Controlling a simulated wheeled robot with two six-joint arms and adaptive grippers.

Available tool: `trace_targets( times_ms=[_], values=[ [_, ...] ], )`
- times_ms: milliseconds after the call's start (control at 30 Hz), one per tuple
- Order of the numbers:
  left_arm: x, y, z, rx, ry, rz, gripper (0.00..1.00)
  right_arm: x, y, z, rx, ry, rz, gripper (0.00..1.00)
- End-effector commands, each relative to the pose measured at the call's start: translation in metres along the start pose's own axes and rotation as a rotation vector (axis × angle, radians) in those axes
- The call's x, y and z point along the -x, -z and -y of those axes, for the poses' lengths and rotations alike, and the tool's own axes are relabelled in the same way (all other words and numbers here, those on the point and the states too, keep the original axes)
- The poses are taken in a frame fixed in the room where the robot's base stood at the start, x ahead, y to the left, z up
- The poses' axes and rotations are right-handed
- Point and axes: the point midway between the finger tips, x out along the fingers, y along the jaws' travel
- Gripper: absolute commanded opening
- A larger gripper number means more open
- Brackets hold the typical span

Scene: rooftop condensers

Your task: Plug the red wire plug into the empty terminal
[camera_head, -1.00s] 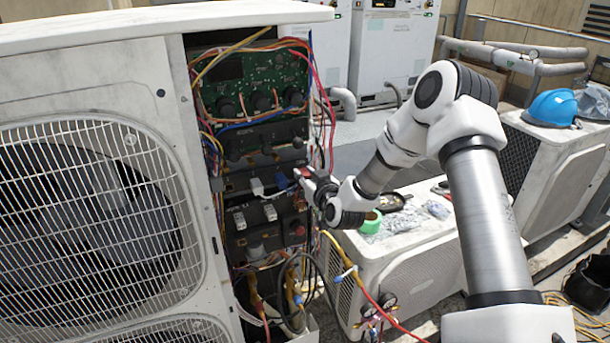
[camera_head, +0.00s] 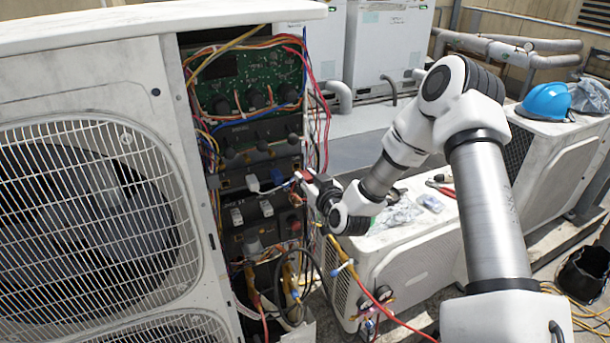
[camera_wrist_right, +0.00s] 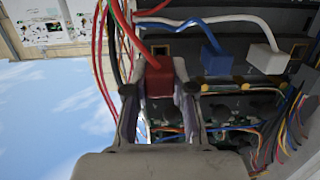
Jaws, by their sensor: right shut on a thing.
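The red wire plug (camera_head: 305,176) is between the fingers of my right gripper (camera_head: 303,178), at the right side of the open electrical panel (camera_head: 238,180). In the right wrist view the red plug (camera_wrist_right: 160,82) sits between the two fingers of the gripper (camera_wrist_right: 160,90), with its red wire curving up and left. A blue plug (camera_wrist_right: 216,60) and a white plug (camera_wrist_right: 266,58) sit in the terminal row beside it. A dark opening (camera_wrist_right: 155,47) shows behind the red plug and wire; I cannot tell whether the plug touches it. My left gripper is out of view.
Loose red and black wires (camera_wrist_right: 108,60) hang beside the panel edge. A yellow hose (camera_head: 335,250) and gauges (camera_head: 375,297) are below my right arm. A low white unit (camera_head: 425,265) stands at right, with a blue helmet (camera_head: 547,102) on another unit behind.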

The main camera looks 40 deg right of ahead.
Motion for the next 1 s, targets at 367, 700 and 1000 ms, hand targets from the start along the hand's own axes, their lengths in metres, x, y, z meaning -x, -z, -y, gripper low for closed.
trace_targets(
  times_ms=[367, 700, 1000],
  values=[
    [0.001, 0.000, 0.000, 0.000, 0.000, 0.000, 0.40, 0.003, 0.000, 0.000, 0.000, 0.000, -0.001, 0.00],
    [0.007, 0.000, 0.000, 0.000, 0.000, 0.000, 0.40, 0.016, -0.001, 0.000, 0.000, 0.001, 0.001, 0.00],
    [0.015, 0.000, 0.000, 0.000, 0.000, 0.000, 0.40, 0.037, -0.004, 0.000, 0.000, 0.000, 0.001, 0.00]
  ],
)
